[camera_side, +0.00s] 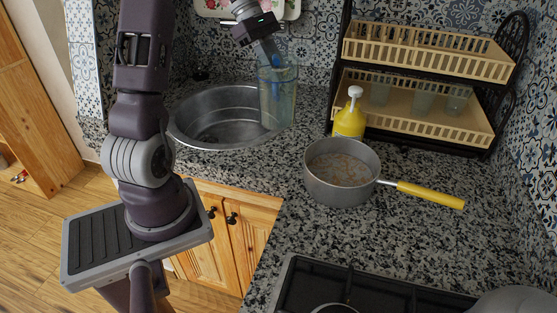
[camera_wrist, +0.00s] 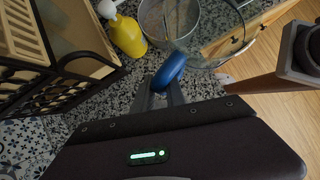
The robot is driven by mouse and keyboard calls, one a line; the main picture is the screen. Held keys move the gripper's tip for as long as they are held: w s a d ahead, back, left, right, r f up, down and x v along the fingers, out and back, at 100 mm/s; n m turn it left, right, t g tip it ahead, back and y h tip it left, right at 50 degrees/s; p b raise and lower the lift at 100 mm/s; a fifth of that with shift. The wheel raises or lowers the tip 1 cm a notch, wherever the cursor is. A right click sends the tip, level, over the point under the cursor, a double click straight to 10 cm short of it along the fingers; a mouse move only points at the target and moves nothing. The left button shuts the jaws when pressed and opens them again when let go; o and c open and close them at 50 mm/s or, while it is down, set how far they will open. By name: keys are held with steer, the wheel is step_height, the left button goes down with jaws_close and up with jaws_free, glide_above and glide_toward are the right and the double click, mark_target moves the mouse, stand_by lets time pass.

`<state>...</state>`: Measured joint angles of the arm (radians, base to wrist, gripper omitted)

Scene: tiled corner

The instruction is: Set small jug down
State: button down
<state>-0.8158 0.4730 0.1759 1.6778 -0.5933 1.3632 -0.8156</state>
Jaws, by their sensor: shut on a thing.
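The small jug (camera_side: 278,102) is clear glass with a blue handle. In the side view it hangs upright or nearly so beneath my gripper (camera_side: 270,55), in front of the sink's right rim. I cannot tell whether its base touches the counter. In the wrist view the jug (camera_wrist: 232,48) is at the upper right, and its blue handle (camera_wrist: 172,70) is between the fingers of my gripper (camera_wrist: 165,88). The gripper is shut on the handle. The fingertips are partly hidden by the handle.
A steel sink (camera_side: 190,128) is left of the jug. A pot (camera_side: 328,190) with a yellow handle, a yellow soap bottle (camera_side: 349,122) and a two-tier rack (camera_side: 480,128) with glasses stand to the right. The counter (camera_side: 255,168) is clear in front of the jug.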

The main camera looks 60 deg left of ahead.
step_height(320, 180, down, 12)
steer(key=shift+f, duration=0.1)
stand_by(0.4)
steer(key=c, duration=1.4)
jaws_free()
steer(key=shift+o, duration=0.2)
steer(key=v, duration=1)
steer(key=shift+a, duration=0.15)
